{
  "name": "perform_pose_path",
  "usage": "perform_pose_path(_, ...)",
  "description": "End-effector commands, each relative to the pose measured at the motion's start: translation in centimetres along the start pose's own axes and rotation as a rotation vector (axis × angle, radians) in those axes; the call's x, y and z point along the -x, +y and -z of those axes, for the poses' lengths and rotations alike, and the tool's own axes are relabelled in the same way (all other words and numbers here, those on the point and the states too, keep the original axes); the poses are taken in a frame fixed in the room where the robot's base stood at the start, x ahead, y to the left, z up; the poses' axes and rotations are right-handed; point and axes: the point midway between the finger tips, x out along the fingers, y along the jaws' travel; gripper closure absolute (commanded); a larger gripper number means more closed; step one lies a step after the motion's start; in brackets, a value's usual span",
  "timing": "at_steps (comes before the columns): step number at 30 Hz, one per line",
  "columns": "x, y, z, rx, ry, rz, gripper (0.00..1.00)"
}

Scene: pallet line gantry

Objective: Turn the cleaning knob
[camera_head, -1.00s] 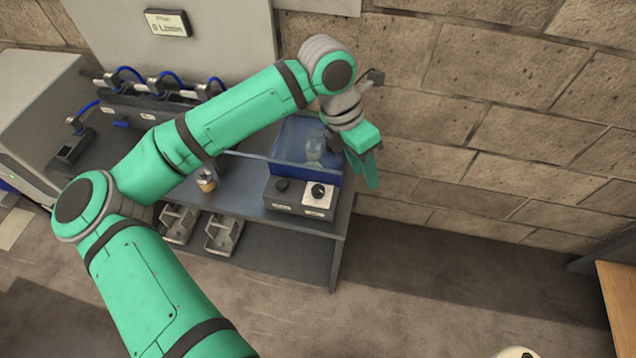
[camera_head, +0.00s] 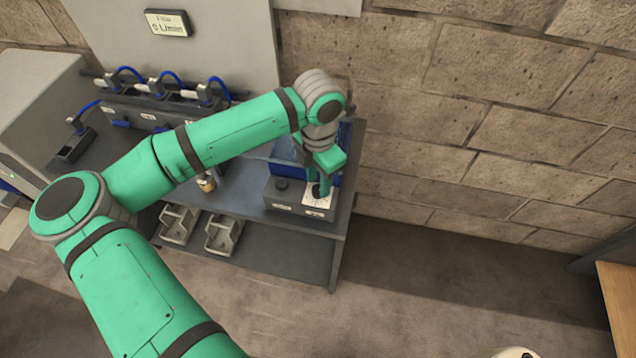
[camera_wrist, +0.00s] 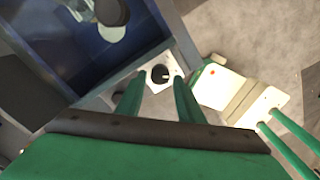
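A dark grey control box (camera_head: 298,203) sits at the right end of the bench, with two black knobs. The left knob (camera_head: 282,184) is on a dark patch. The right knob (camera_wrist: 160,73) is on a white plate (camera_head: 317,201); its white pointer mark faces right in the wrist view. The labels under both knobs are too small to read. My gripper (camera_head: 321,186) is over the right knob and partly hides it in the head view. In the wrist view, the two green fingers are apart, one on each side of this knob. I cannot tell whether they touch it.
A blue basin (camera_wrist: 95,40) lies right behind the control box. A small brass-coloured jar (camera_head: 206,183) stands to the left on the bench. Grey bins (camera_head: 223,233) are below at the front. The stone wall (camera_head: 500,130) is behind.

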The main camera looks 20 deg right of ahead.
Motion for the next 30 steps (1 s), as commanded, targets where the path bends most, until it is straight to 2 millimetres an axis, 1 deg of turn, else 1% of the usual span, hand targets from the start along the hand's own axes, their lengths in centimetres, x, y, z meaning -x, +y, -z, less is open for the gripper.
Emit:
perform_pose_path(1, -0.6, 0.0, 0.0, 0.001, 0.000, 0.002, 0.66)
perform_pose_path(3, -1.2, 0.0, 0.0, 0.001, -0.001, 0.002, 0.66)
perform_pose_path(6, -1.8, 0.0, 0.0, 0.000, 0.000, 0.001, 0.66)
perform_pose_path(16, -2.1, 0.0, 0.0, 0.000, -0.001, 0.000, 0.66)
perform_pose_path(17, -2.1, 0.0, 0.0, 0.000, -0.001, 0.000, 0.73)
perform_pose_path(18, -2.1, 0.0, 0.0, 0.000, -0.001, 0.000, 0.83)
perform_pose_path(20, -2.1, 0.0, 0.0, 0.000, -0.001, 0.000, 0.97)
perform_pose_path(30, -2.0, 0.0, 0.0, 0.032, -0.001, -0.001, 0.96)
